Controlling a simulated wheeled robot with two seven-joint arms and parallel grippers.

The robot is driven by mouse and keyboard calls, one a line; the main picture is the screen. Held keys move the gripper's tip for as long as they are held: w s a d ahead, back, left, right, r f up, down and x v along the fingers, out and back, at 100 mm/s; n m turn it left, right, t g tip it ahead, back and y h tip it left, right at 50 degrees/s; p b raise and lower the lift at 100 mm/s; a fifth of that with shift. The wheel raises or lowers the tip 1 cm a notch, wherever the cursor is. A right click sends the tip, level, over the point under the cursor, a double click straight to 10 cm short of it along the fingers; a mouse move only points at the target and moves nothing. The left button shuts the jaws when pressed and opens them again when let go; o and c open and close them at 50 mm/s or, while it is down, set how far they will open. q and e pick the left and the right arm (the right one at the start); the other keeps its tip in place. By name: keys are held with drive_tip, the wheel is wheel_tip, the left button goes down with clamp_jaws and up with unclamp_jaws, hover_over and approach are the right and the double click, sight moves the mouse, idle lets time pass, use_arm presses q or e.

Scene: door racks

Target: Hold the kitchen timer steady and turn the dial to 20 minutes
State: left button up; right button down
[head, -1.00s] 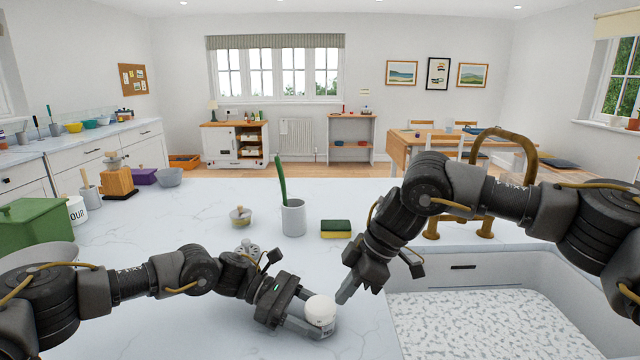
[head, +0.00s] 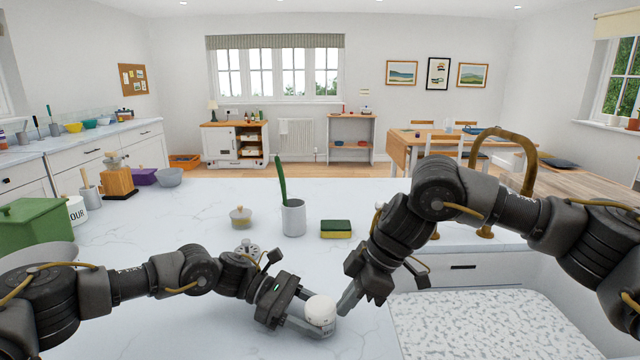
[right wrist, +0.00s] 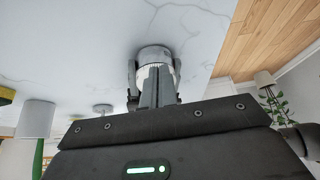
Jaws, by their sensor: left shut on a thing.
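The dial's setting is too small to read.
A grey cup with a green handle in it (head: 293,218), a green and yellow sponge (head: 336,229) and a small lidded jar (head: 241,217) stand behind. The sink (head: 480,320) is at the right under my right arm.

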drive_tip(key=shift+s+a, duration=0.15)
drive_tip(key=shift+s, duration=0.1)
idle(0.6)
drive_tip(key=shift+s+d, duration=0.1)
drive_tip(key=shift+d, duration=0.3)
wheel_tip(320, 180, up, 6)
idle(0.4)
drive_tip(key=shift+w+d+f, duration=0.1)
drive_tip(key=shift+w+f, duration=0.3)
drive_tip(key=shift+f, duration=0.6)
drive_tip(key=shift+w+d+f, duration=0.1)
drive_tip(key=shift+w+f, duration=0.25)
drive_tip(key=shift+f, duration=0.65)
drive_tip(key=shift+w+f, duration=0.4)
drive_tip(key=shift+f, duration=0.6)
drive_tip(key=shift+a, duration=0.5)
